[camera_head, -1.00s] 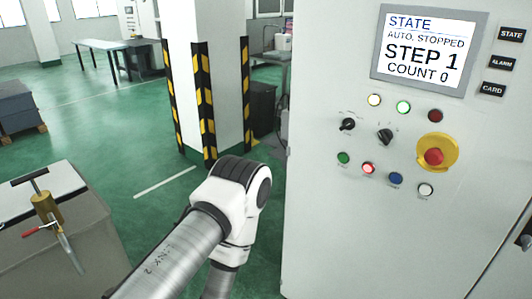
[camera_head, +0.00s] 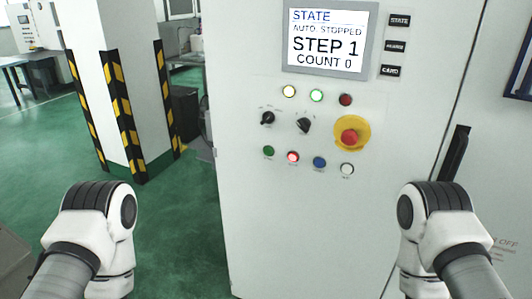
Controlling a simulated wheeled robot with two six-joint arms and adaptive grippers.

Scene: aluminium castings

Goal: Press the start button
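A light grey control cabinet (camera_head: 255,220) stands in front of me. Its screen (camera_head: 325,40) reads "AUTO. STOPPED, STEP 1, COUNT 0". The lower row holds a green button (camera_head: 268,151), a lit red button (camera_head: 293,157), a blue button (camera_head: 320,163) and a white button (camera_head: 347,169). Their labels are too small to read, so I cannot tell which is the start button by text. A red emergency-stop knob (camera_head: 349,137) sits on a yellow disc. My two arms show at lower left and lower right, apart from the panel. Both grippers are out of view.
Above the buttons are two black rotary switches (camera_head: 304,125) and several lamps (camera_head: 316,95). A white column (camera_head: 120,60) with black-yellow edge guards stands at left. A dark handle (camera_head: 455,152) is on the cabinet at right. Green floor is open between column and cabinet.

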